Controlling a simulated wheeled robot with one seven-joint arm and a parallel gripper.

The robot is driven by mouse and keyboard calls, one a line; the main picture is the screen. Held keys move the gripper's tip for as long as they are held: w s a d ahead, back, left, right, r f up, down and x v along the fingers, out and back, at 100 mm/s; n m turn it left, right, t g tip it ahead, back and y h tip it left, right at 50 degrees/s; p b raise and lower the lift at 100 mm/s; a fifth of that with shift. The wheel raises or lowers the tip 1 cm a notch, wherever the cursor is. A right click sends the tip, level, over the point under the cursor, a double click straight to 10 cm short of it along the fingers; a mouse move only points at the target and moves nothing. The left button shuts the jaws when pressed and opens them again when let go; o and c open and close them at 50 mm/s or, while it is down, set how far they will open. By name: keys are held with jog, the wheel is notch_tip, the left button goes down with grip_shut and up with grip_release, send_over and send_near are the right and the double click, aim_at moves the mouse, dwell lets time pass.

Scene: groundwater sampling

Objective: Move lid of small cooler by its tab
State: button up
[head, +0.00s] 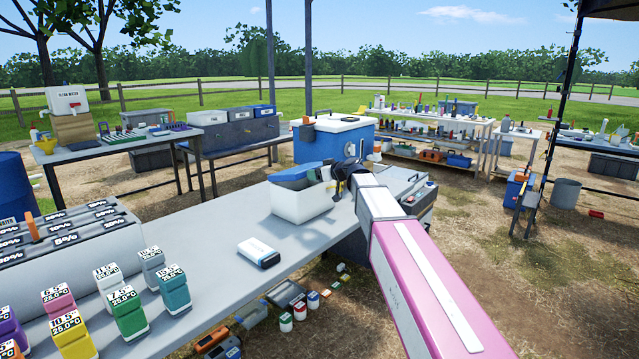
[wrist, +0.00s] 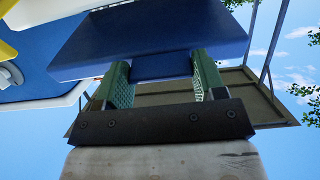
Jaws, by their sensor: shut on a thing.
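The small cooler (head: 300,204) is a white box standing on the long grey table. Its blue lid (head: 293,174) shows at its top, partly hidden at the right by my gripper. I cannot tell whether the lid rests on the rim or is slightly raised. In the wrist view the lid (wrist: 150,38) is a broad blue slab beyond my fingers. Its blue tab (wrist: 160,67) is between the two green finger pads of my gripper (wrist: 162,80), which is shut on it. In the head view my gripper (head: 338,176) is dark and small, at the cooler's right side.
Several coloured bottles (head: 125,310) stand at the front left. A large blue and white cooler (head: 333,140) stands behind. The table between bottles and small cooler is mostly clear.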

jog(key=w+a+r+g+h, duration=0.6)
jog(key=w+a+r+h, duration=0.2)
jog(key=a+r, duration=0.5)
jog(key=w+r, duration=0.1)
jog(key=w, duration=0.1)
jog(key=shift+w+g, duration=0.3)
jog(key=shift+a+f, duration=0.1)
dwell(0.8)
jog(key=o, duration=1.3)
jog(key=v, duration=1)
jog(key=shift+s+r, duration=0.15)
jog(key=shift+r, duration=0.2)
